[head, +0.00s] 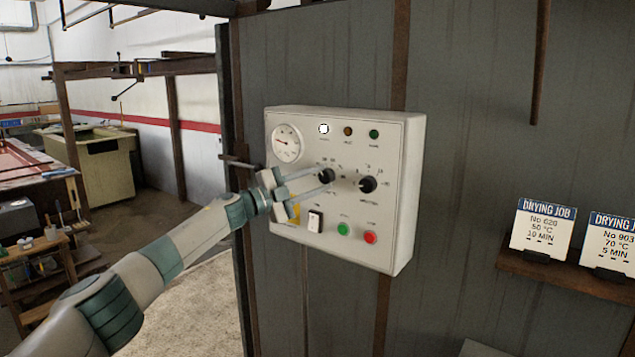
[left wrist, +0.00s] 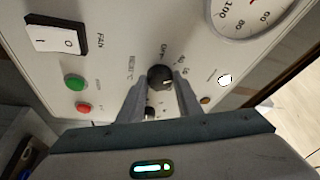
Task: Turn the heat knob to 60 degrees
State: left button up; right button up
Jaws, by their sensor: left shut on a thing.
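The control panel (head: 395,210) is a pale box on a dark wall. The heat knob (head: 325,175) is the black left knob of the two; it also shows in the left wrist view (left wrist: 160,77), with printed marks and "OFF" around it. My left gripper (head: 328,181) reaches in from the left, its two fingers on either side of this knob, shut on it. The knob's pointer is too small to read surely. The second black knob (head: 368,184) sits to the right, untouched. My right gripper is not in view.
The panel has a round gauge (head: 287,143), a lit white lamp (head: 323,129), a rocker switch (head: 315,221), a green button (head: 343,229) and a red button (head: 370,237). Job cards (head: 542,228) stand on a shelf (head: 560,277) at the right.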

pick_arm(q)
jog(key=m, duration=0.2)
jog(key=m+g+y, duration=0.1)
jog(key=m, duration=0.2)
jog(key=shift+r+m+y+p, duration=0.25)
jog(key=shift+m+y+p, duration=0.05)
jog(key=shift+p, duration=0.1)
jog(key=shift+m+g+y+p, duration=0.3)
jog(key=shift+m+g+y, duration=0.3)
jog(key=shift+m, duration=1)
jog(key=o, duration=1)
jog(key=shift+r, duration=0.1)
jog(key=shift+o, duration=0.2)
jog(key=shift+s+a, duration=0.1)
